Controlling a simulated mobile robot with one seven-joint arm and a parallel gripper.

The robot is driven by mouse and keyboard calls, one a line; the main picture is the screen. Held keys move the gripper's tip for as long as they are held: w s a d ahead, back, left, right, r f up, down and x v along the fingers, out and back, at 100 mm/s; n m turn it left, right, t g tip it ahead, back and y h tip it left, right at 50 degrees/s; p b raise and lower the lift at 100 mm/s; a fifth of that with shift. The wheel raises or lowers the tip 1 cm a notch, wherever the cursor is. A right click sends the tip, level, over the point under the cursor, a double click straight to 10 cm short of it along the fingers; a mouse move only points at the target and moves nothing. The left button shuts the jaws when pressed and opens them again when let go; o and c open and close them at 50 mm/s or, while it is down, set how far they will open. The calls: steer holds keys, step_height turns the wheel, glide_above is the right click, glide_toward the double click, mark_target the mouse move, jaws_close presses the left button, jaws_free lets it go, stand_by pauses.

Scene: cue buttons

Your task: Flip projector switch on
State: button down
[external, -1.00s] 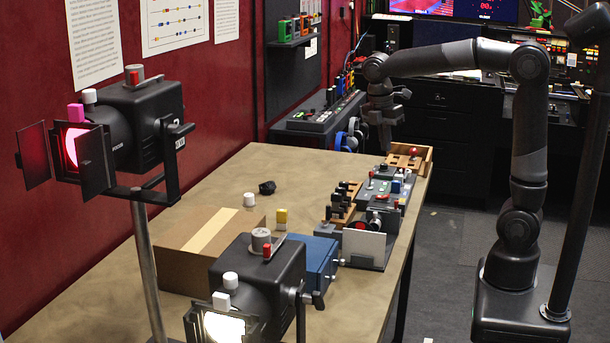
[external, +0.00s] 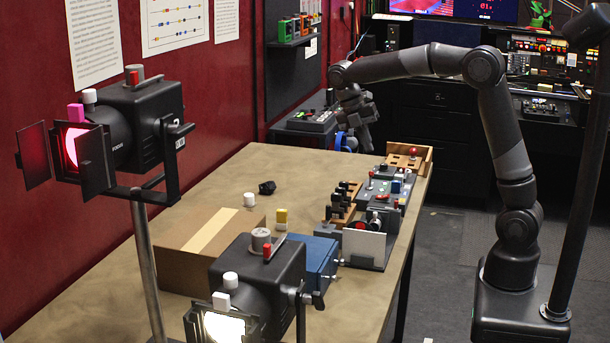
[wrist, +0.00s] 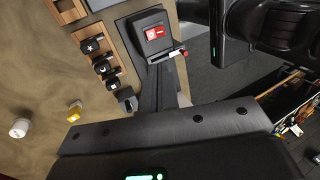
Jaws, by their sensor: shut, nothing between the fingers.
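My gripper (external: 366,146) hangs in the air over the far end of the table, above and to the left of the row of control boxes. Its fingers are shut and hold nothing. A red switch with a white symbol (wrist: 156,33) sits in a dark housing near the top middle of the wrist view. I cannot tell for sure whether it is the projector switch. In the external view, a red piece (external: 360,225) shows behind a white card, partly hidden. My gripper is apart from all the controls.
A wooden block with black knobs (wrist: 100,62) lies left of the red switch. A white cylinder (external: 249,199), a yellow-and-white piece (external: 281,217) and a dark lump (external: 267,188) stand on the table (external: 225,180). Two stage lamps and a cardboard box (external: 190,265) fill the near side.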

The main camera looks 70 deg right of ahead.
mark_target(386, 196)
steer(key=x, duration=1.4)
steer(key=shift+s, duration=0.15)
